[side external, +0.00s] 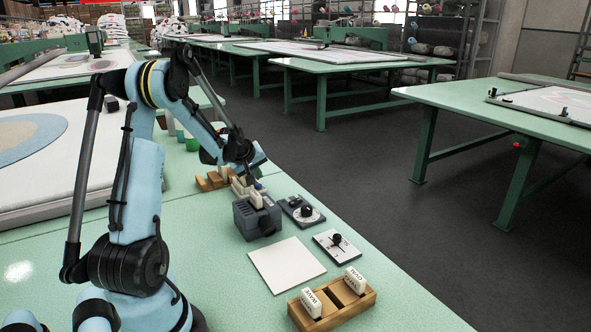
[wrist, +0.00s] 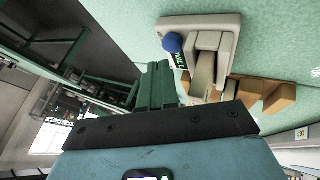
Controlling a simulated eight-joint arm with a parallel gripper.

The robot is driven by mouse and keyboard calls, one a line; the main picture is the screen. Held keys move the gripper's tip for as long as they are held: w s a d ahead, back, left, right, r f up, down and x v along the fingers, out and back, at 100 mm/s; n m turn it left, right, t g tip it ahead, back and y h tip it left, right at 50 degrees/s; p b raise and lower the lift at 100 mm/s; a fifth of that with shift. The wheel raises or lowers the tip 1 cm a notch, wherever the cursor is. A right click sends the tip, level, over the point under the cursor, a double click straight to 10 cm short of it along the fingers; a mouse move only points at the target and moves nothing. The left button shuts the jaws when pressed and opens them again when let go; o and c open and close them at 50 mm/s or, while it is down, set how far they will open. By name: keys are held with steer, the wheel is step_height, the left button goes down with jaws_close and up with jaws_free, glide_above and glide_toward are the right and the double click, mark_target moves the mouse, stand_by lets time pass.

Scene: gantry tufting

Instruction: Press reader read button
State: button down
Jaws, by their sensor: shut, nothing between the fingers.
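The reader (wrist: 195,24) is a cream device with a round blue button (wrist: 172,43) and a small dark display with green lettering. In the wrist view it lies beyond the fingers, up and to the right. A cream block (wrist: 203,76) sits at its slot. In the side view the reader (side external: 240,187) is partly hidden by my gripper, and a bit of blue shows beside it. My gripper (wrist: 158,66) is shut and empty, its fingers together. The tips appear left of and below the blue button in the wrist view; I cannot tell whether they touch anything.
A grey box (side external: 258,221) with a cream block on top stands close in front. Nearby are a dial unit (side external: 289,206), a lever unit (side external: 329,252), a white sheet (side external: 287,264) and a wooden rack (side external: 333,308) with labelled blocks. A wooden stand (side external: 207,183) lies behind the reader.

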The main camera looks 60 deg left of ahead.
mark_target(259, 186)
steer(key=shift+r, duration=2.45)
steer(key=shift+w+d+r, duration=0.15)
steer(key=shift+d, duration=0.2)
steer(key=w+d+r+m+t+h, duration=0.1)
steer(key=d+r+m, duration=0.25)
steer(key=d, duration=0.75)
steer(key=w+d+r+m+h, duration=0.15)
steer(key=d+m, duration=0.35)
steer(key=d, duration=0.5)
steer(key=s+d+m+h, duration=0.1)
steer(key=s+d+m, duration=0.3)
steer(key=d, duration=0.5)
steer(key=s+d+f+m+h, duration=0.1)
steer(key=s+d+m, duration=0.3)
steer(key=d, duration=0.5)
steer(key=shift+s+f+t, duration=0.2)
steer(key=shift+s+t, duration=0.1)
steer(key=shift+s, duration=0.25)
steer(key=c, duration=1.8)
jaws_free()
steer(key=shift+a+m, duration=0.1)
steer(key=shift+m, duration=0.15)
